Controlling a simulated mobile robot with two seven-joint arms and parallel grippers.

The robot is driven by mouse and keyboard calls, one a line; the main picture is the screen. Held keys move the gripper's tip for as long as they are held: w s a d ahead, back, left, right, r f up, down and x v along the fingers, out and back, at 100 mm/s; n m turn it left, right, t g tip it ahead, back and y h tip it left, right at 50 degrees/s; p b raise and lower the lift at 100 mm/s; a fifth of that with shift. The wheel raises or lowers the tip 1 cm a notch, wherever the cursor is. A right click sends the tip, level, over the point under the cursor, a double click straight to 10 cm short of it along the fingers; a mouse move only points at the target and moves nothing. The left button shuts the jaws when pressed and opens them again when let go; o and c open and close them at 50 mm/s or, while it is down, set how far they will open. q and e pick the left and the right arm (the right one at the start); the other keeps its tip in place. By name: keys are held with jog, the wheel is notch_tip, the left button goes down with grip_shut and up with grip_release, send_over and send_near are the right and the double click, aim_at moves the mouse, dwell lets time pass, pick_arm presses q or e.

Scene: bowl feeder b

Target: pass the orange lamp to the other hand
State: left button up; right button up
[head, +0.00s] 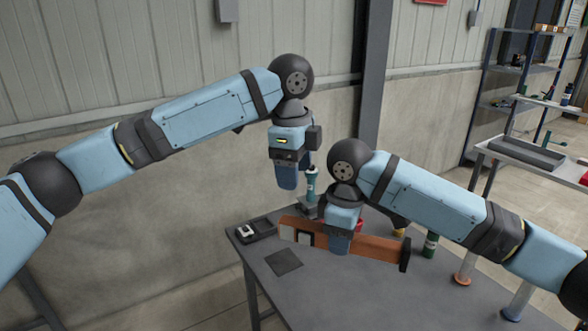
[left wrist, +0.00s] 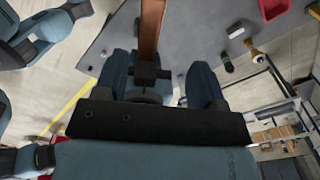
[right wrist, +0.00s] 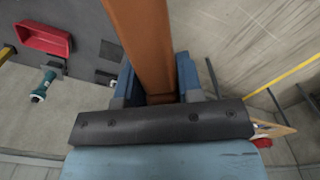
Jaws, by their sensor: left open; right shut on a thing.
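The orange lamp (head: 375,246) is a long bar with a pale panel near its left end and a black piece at its right end. My right gripper (head: 338,250) is shut on it near the middle and holds it above the table. In the right wrist view the lamp (right wrist: 143,40) runs between the fingers (right wrist: 155,85). My left gripper (head: 286,186) is open, above and behind the lamp's left end. In the left wrist view the lamp (left wrist: 152,30) shows ahead of the open fingers (left wrist: 160,85); I cannot tell whether it reaches between them.
The grey table (head: 345,290) has bare room at its front. A teal-topped item (head: 311,184) stands behind. A green bottle (head: 430,245) stands at right. A red bin (right wrist: 45,38) shows in the right wrist view.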

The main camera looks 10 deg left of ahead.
aim_at(293, 218)
jog(key=shift+a, duration=0.1)
pick_arm(q)
jog(key=shift+m+y, duration=0.3)
notch_tip(293, 218, down, 12)
jog(key=shift+s+a+f, duration=0.1)
jog(key=shift+s+a, duration=0.05)
jog(key=c, duration=1.1)
jog(key=shift+c, duration=0.2)
pick_arm(e)
jog(key=o, duration=1.1)
jog(key=shift+o, duration=0.2)
jog(key=shift+r, duration=0.15)
